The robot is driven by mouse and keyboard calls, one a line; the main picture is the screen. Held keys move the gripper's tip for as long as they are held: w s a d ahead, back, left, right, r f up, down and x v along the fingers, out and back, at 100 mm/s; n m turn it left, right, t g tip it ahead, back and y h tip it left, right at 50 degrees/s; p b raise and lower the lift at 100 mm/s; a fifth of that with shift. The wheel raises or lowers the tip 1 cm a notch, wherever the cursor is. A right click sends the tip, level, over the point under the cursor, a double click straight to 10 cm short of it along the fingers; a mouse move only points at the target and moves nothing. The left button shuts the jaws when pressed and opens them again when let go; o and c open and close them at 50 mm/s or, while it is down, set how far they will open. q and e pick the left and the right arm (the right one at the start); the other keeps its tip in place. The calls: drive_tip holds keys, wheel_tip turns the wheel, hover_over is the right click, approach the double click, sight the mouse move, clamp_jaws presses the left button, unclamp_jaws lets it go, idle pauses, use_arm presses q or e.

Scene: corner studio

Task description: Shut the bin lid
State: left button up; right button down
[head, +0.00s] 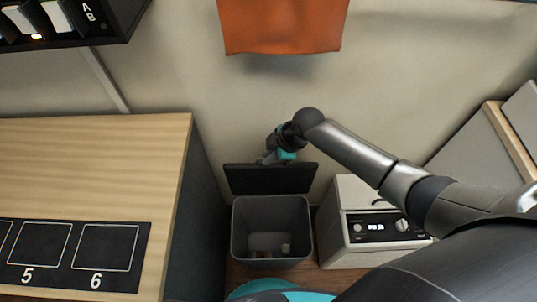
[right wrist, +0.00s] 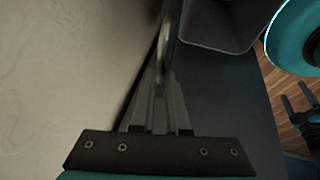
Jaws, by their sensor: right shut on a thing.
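The dark grey bin (head: 238,232) stands on the floor between the desk and a white machine. Its flat dark lid (head: 270,179) is open, tipped up at the back of the bin near the wall. The bin's rim also shows at the top of the right wrist view (right wrist: 215,45). My right gripper (head: 272,158) is at the lid's upper edge, shut on the lid. In the right wrist view the lid (right wrist: 220,100) is a dark panel beside the fingers; the exact contact is hard to see.
A wooden desk (head: 100,165) with a numbered mat (head: 130,232) stands at the left. The white machine (head: 355,250) with a display stands close on the bin's right. An orange cloth-like thing (head: 282,22) hangs on the wall above. A few small things (head: 286,248) lie inside the bin.

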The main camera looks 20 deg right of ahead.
use_arm(q)
drive_tip(key=shift+a, duration=0.25)
idle(0.4)
drive_tip(key=shift+a+r, duration=0.15)
drive_tip(key=shift+a, duration=0.05)
use_arm(e)
drive_tip(key=shift+s, duration=0.15)
